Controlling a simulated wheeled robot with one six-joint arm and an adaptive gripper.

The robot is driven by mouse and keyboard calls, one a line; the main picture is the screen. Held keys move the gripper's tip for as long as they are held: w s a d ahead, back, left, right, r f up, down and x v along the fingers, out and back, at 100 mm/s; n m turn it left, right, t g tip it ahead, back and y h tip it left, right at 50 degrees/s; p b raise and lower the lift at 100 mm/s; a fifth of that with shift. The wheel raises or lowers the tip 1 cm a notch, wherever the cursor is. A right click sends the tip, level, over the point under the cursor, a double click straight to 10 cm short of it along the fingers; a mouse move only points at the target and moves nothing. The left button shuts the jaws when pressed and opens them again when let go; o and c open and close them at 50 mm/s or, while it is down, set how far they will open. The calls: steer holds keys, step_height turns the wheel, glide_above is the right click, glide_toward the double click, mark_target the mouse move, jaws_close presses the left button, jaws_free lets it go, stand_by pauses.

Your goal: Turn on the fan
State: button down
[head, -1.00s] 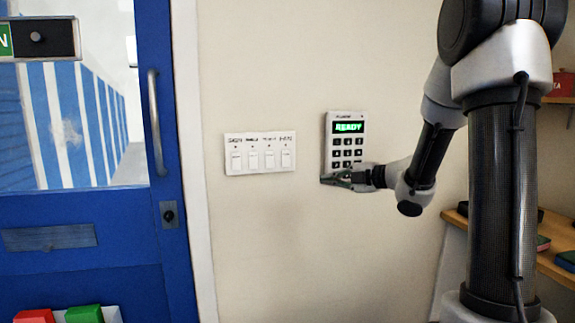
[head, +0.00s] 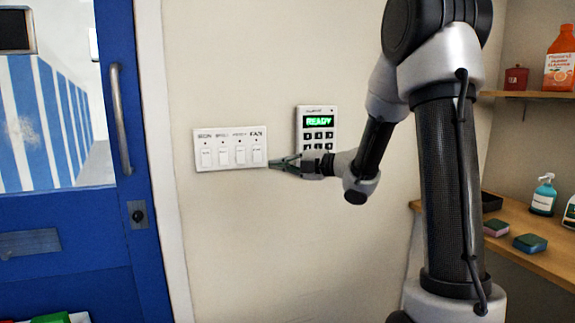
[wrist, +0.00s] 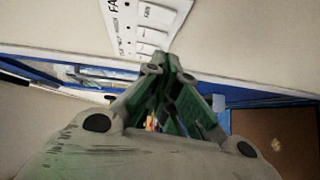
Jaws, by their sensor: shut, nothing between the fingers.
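A white switch panel (head: 230,147) with several rocker switches in a row is on the cream wall, right of the blue door. The rightmost switch (head: 257,155) has a label above it that reads like "FAN". My gripper (head: 272,164) is shut and empty, its tips at the panel's lower right corner, just right of and below that switch. I cannot tell whether the tips touch the panel. In the wrist view, the green-padded fingers (wrist: 162,62) are together, and the panel (wrist: 137,22) with "FA" lettering is beyond them. No fan is in view.
A keypad (head: 317,128) showing "READY" is mounted right of the panel, partly behind my gripper. The blue door (head: 75,250) with a handle (head: 119,120) is at left. Wooden shelves (head: 530,250) with bottles and sponges are at right. The wall below the panel is clear.

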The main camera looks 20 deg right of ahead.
mark_target(257, 154)
steer(key=shift+w+a+f, duration=0.15)
steer(key=shift+w+a, duration=0.45)
steer(key=shift+w, duration=0.65)
steer(key=shift+w+a+f, duration=0.15)
steer(key=shift+w+a, duration=0.4)
steer(key=shift+w, duration=0.7)
steer(key=shift+w+a+f, duration=0.15)
steer(key=shift+w+a, duration=0.45)
steer(key=shift+w, duration=0.65)
